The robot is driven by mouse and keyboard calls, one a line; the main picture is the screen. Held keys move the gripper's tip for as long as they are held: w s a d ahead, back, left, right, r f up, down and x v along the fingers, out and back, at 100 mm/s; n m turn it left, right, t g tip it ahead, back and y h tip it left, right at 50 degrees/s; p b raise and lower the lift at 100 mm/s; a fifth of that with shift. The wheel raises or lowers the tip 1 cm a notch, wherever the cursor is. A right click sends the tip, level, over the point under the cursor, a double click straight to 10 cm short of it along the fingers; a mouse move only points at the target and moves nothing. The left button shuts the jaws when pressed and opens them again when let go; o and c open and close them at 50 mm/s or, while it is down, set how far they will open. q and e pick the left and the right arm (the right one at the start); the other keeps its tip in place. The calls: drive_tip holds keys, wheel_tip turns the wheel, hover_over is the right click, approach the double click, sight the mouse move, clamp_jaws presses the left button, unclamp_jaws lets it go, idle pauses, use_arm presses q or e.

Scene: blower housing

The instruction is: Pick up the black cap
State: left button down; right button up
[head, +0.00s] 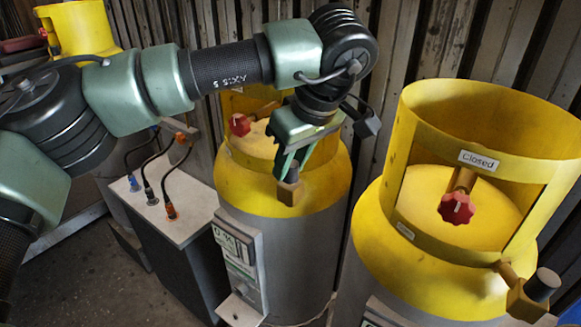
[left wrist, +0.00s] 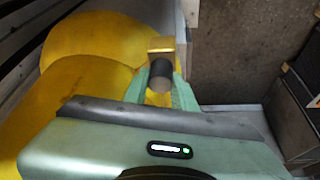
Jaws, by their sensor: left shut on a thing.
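The black cap (left wrist: 161,68) is a short dark cylinder on a brass fitting (left wrist: 161,46) in the left wrist view. The green fingers of my left gripper (left wrist: 160,88) stand on either side of it and are shut on it. In the head view, my left gripper (head: 290,163) points down in front of the middle yellow-topped tank (head: 240,178), at its brass fitting (head: 290,191). The cap (head: 280,170) shows there only as a small dark patch, partly hidden by the fingers. My right gripper is not in view.
A second yellow-topped tank (head: 400,255) stands at the right, with a red knob (head: 457,208), a "Closed" label and its own dark cap (head: 542,284) on a brass outlet. A box with cables (head: 180,225) stands at the left. A corrugated wall is close behind.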

use_arm(q)
wheel_tip(320, 180, up, 10)
drive_tip(key=shift+d+f+b, duration=0.1)
drive_tip(key=shift+b, duration=0.6)
wheel_tip(320, 180, up, 10)
drive_tip(key=p, duration=0.2)
drive_tip(key=shift+f, duration=0.25)
